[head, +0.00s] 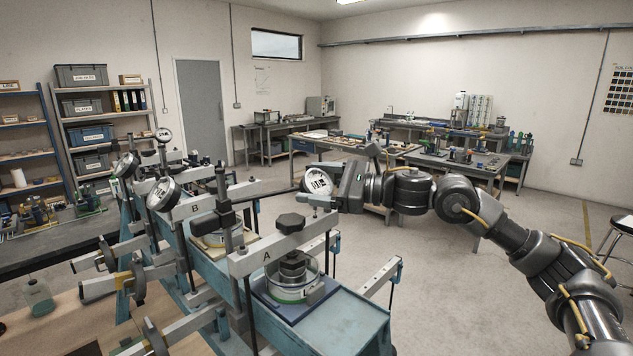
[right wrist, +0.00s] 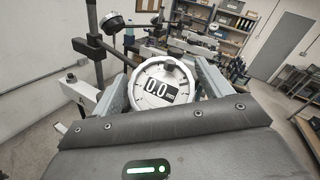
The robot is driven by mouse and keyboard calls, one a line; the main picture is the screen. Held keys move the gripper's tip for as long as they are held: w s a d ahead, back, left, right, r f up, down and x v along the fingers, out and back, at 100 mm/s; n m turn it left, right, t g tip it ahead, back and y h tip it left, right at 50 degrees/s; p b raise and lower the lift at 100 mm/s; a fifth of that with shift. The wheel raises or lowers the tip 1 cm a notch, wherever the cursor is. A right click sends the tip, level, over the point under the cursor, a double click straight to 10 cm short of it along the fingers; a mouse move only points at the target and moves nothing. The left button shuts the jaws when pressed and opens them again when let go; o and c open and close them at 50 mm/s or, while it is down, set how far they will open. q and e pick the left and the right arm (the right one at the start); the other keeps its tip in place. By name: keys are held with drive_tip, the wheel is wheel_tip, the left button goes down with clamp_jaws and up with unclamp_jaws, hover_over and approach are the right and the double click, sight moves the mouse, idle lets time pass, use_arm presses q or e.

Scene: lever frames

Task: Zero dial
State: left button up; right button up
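The dial (head: 318,182) of lever frame A (head: 268,256) is a round white gauge at the right end of that frame's beam. In the right wrist view the dial (right wrist: 160,86) faces the camera, and its display reads 0.0. My right gripper (head: 335,186) reaches it from the right. Its two fingers (right wrist: 163,80) lie along both sides of the dial's rim and appear to touch it. The fingertips are partly hidden behind the dial in the head view. My left gripper is not in view.
Lever frame B (head: 196,208) stands behind frame A with its own dial (head: 163,194). More dials (head: 163,134) stand farther back.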

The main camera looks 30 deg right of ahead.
drive_tip(key=c, duration=0.8)
drive_tip(key=shift+o, duration=0.2)
drive_tip(key=m+b, duration=0.1)
drive_tip(key=m+t+h+b, duration=0.1)
drive_tip(key=b, duration=0.1)
drive_tip(key=shift+f+t+b, duration=0.3)
drive_tip(key=shift+r+m+t+h+b, duration=0.3)
drive_tip(key=shift+m+t+h, duration=0.2)
drive_tip(key=shift+m, duration=0.4)
drive_tip(key=o, duration=1)
drive_tip(key=shift+d, duration=0.1)
